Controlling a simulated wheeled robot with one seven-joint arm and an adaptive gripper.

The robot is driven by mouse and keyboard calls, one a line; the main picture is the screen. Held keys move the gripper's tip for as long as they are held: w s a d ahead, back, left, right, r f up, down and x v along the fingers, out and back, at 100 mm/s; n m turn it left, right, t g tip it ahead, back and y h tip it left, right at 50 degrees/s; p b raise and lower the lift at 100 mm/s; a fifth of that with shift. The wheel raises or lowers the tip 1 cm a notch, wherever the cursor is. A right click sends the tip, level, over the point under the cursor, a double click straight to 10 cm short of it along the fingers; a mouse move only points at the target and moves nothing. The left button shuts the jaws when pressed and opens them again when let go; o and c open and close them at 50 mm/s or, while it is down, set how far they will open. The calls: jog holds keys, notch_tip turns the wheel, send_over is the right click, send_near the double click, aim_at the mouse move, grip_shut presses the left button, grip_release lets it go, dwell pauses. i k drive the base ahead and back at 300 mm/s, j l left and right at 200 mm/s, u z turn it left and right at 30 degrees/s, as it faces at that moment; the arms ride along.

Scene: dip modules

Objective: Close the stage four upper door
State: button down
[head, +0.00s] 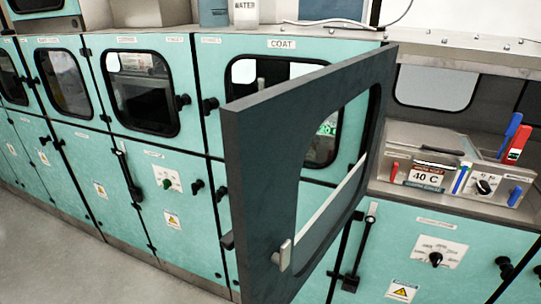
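A dark grey door (257,185) with a large rounded window opening stands swung open in the middle of the head view, jutting toward me. Its far upright edge meets the cabinet line just right of the panel marked COAT. A pale handle (283,255) sits low on the door near its free edge. To its right is an uncovered recess (433,125), with a grey control box (410,158) showing 40 C in it. No stage number is readable on this door. My gripper is not in view.
The teal COAT panel (213,70) is partly hidden behind the open door. More teal cabinets with shut windowed doors (145,90) run left. Black knobs and levers (128,178) stick out from the fronts. Blue and red handles (516,150) stand at the recess's right. Grey floor (60,250) is clear at lower left.

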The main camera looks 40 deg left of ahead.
aim_at(268, 134)
jog(key=k+j, duration=0.1)
jog(key=j, duration=0.3)
jog(key=k+j, duration=0.15)
jog(key=j, duration=0.25)
jog(key=k+j, duration=0.1)
jog(key=j, duration=0.3)
jog(key=k+j, duration=0.1)
jog(key=j, duration=0.25)
jog(key=k+j, duration=0.15)
jog(key=j, duration=0.25)
jog(key=k+j+z, duration=0.1)
jog(key=k+j, duration=0.1)
jog(key=j, duration=0.1)
